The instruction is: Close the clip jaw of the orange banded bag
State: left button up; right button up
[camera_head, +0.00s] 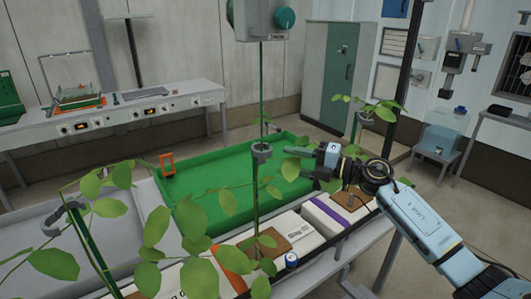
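The orange banded bag (233,258) is a white bag with an orange band, lying at the bench front, partly hidden by leaves. A plant stands in it along a thin upright pole (255,195). A grey clip (261,150) sits on this pole above the bag. Whether its jaw is open is too small to tell. My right gripper (320,164) points left, to the right of the clip and apart from it, among leaves. Its finger gap is unclear, and I see nothing held in it. My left gripper is not in view.
A purple banded bag (335,212) lies to the right. Another grey clip (62,214) is at the left among leaves. A green tray (205,205) lies behind, with an orange frame (167,163) at its edge. A grey-green box (257,18) hangs above. A small can (291,260) stands in front.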

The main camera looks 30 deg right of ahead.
aim_at(267, 155)
jog(key=x, duration=0.7)
jog(key=shift+w+a+p, duration=0.25)
jog(key=shift+w+p, duration=0.05)
jog(key=shift+p, duration=0.05)
jog(key=shift+c, duration=0.5)
grip_shut()
